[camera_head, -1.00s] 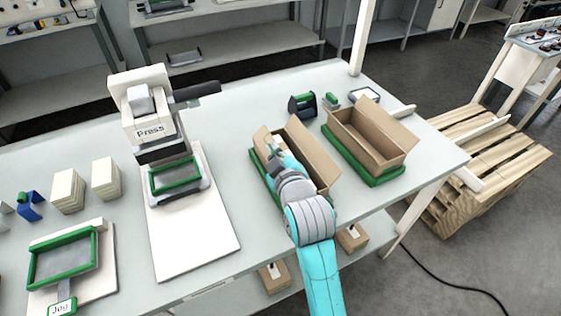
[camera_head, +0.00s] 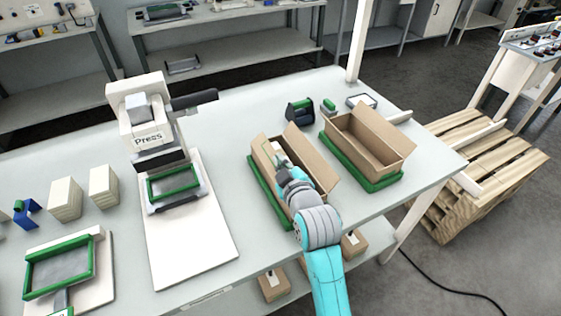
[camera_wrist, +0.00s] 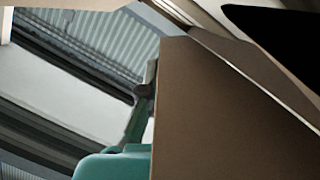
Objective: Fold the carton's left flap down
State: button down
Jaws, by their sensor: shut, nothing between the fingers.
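The carton (camera_head: 312,158) is an open brown box on a green tray (camera_head: 264,192) near the middle of the table. Its left flap (camera_head: 260,152) shows as a brown panel along the left side, standing up; its exact angle is hard to tell. My gripper (camera_head: 277,157) is shut and empty, over the carton's left part next to that flap. The arm hides part of the carton's near end. In the wrist view a large brown carton panel (camera_wrist: 225,115) fills the right side, close beside my gripper (camera_wrist: 146,82). I cannot tell whether they touch.
A second open carton (camera_head: 385,135) stands on a green tray (camera_head: 362,172) to the right. A press (camera_head: 152,125) stands on a white board to the left. A dark tape dispenser (camera_head: 300,112) sits behind the carton. The table between press and carton is clear.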

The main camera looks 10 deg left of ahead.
jog(key=shift+w+d+f+m, duration=0.1)
jog(key=shift+d+m, duration=0.1)
jog(key=shift+m, duration=0.2)
jog(key=shift+w+d+f+m+g, duration=0.3)
jog(key=shift+d+f+m+g, duration=0.15)
jog(key=shift+m, duration=0.65)
jog(key=shift+w+d+f+m+g+y, duration=0.2)
jog(key=shift+f+m+y, duration=0.2)
jog(key=shift+m, duration=0.3)
jog(key=shift+w+d+f+m+g+y, duration=0.1)
jog(key=shift+d+f+m+g+y, duration=0.2)
jog(key=shift+m, duration=0.4)
jog(key=shift+a+f, duration=0.1)
